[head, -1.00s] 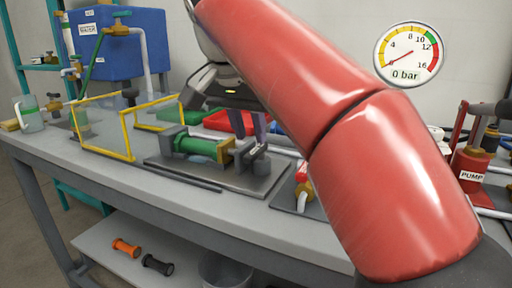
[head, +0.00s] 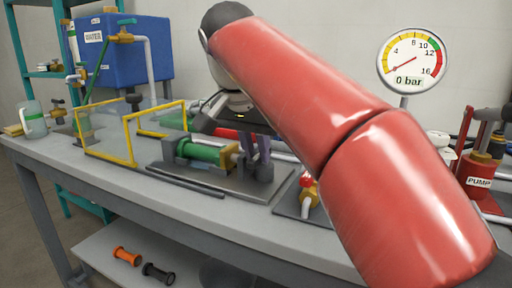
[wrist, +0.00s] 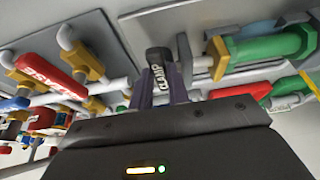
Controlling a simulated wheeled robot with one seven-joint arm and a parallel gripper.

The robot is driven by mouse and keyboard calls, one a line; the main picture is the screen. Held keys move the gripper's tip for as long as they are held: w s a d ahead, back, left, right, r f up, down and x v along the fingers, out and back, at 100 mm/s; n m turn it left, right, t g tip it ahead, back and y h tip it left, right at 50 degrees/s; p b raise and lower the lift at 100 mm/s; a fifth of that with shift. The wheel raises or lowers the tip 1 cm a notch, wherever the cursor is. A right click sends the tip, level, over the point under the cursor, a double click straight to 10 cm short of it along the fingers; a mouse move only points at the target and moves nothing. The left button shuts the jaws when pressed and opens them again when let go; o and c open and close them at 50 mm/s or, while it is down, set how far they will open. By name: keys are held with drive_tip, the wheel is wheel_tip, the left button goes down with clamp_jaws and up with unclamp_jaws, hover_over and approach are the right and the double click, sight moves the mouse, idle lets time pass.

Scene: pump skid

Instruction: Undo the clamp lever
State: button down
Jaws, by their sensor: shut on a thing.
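The clamp lever (wrist: 158,62) is a dark handle marked CLAMP in the wrist view. It stands between the two purple fingers of my gripper (wrist: 165,72), which is shut on it. In the head view my gripper (head: 258,153) reaches down at the right end of the green cylinder (head: 205,154), beside its yellow end piece. The cylinder lies in a grey holder on a dark plate (head: 225,182). It also shows at the upper right of the wrist view (wrist: 270,47). My fingers and hand hide part of the lever and its pivot.
A yellow-framed clear guard (head: 130,145) stands left of the cylinder. A red-and-yellow valve (head: 308,188) is to the right, partly near my arm. A red pump (head: 478,170) is at far right. The gauge (head: 412,60) reads about 0 bar. The bench front edge is clear.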

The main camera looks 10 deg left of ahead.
drive_tip(key=shift+d+n, duration=0.15)
drive_tip(key=shift+n, duration=0.15)
drive_tip(key=n, duration=0.1)
drive_tip(key=d+n+y+p, duration=0.1)
drive_tip(key=n, duration=0.1)
drive_tip(key=shift+s+d+r+y, duration=0.1)
drive_tip(key=shift+d+y, duration=0.05)
drive_tip(key=shift+y, duration=0.15)
drive_tip(key=n+p, duration=0.1)
drive_tip(key=n, duration=0.1)
drive_tip(key=d+n+y, duration=0.1)
drive_tip(key=n, duration=0.2)
drive_tip(key=shift+w+d+y+p, duration=0.2)
drive_tip(key=shift+y+p, duration=0.1)
drive_tip(key=shift+p, duration=0.05)
drive_tip(key=n+y, duration=0.1)
drive_tip(key=n, duration=0.1)
drive_tip(key=w+d+n+g, duration=0.1)
drive_tip(key=n, duration=0.2)
drive_tip(key=shift+w+d+y+p, duration=0.1)
drive_tip(key=shift+d+y+p, duration=0.05)
drive_tip(key=shift+y+p, duration=0.25)
drive_tip(key=shift+w+d+n+g+y, duration=0.2)
drive_tip(key=shift+n+g, duration=0.25)
drive_tip(key=shift+n, duration=0.65)
drive_tip(key=shift+w+d+n+g+y, duration=0.1)
drive_tip(key=shift+w+n+g+y, duration=0.25)
drive_tip(key=shift+n, duration=0.75)
